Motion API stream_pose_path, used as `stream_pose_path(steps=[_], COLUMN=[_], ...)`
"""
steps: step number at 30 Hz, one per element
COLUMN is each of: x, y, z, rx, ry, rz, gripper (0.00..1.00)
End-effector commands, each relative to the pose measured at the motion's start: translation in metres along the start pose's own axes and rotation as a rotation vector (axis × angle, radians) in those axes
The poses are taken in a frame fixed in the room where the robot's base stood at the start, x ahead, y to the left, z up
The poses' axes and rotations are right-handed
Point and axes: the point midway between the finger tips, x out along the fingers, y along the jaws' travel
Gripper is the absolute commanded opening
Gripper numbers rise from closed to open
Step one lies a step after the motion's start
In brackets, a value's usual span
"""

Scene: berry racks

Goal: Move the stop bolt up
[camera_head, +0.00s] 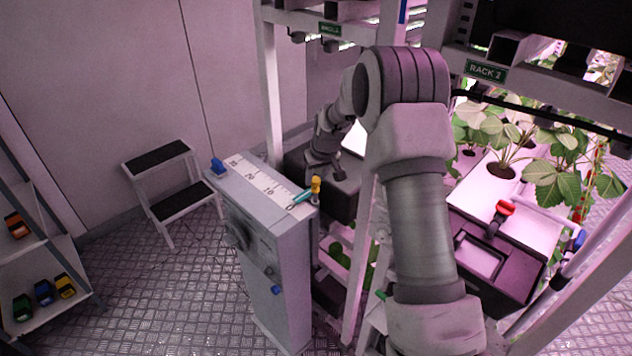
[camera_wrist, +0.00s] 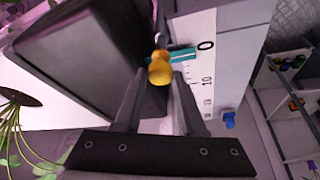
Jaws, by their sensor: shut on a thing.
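A yellow knob (camera_wrist: 160,68), which looks like the stop bolt's head, sits at the zero end of a white scale (camera_wrist: 207,60) beside a teal pointer (camera_wrist: 183,55). The knob's lower part is hidden. In the head view my fingers are not clear.
A blue block (camera_head: 217,166) sits at the scale's far end. A dark box (camera_wrist: 95,55) stands close beside my fingers. A rack post (camera_head: 362,265) and plants (camera_head: 505,165) are at right. A step stool (camera_head: 160,185) and a shelf with small coloured items (camera_head: 45,290) are at left.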

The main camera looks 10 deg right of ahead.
Motion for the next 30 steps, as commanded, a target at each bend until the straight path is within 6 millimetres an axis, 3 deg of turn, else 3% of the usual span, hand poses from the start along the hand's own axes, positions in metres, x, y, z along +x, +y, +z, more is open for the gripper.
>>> stream_pose_path(steps=[5, 6, 7, 19, 23, 30], x=[-0.003, -0.003, -0.003, -0.011, -0.029, -0.081], y=[0.001, 0.001, 0.001, 0.001, 0.001, 0.0], z=[-0.004, -0.004, -0.004, -0.003, -0.003, -0.003], rx=[-0.001, -0.002, -0.002, -0.001, -0.001, -0.002], ry=[0.01, 0.01, 0.01, 0.009, 0.01, 0.012], rz=[0.002, 0.002, 0.002, 0.002, 0.003, 0.003], gripper=[0.0, 0.46, 0.51, 0.51, 0.51, 0.51])
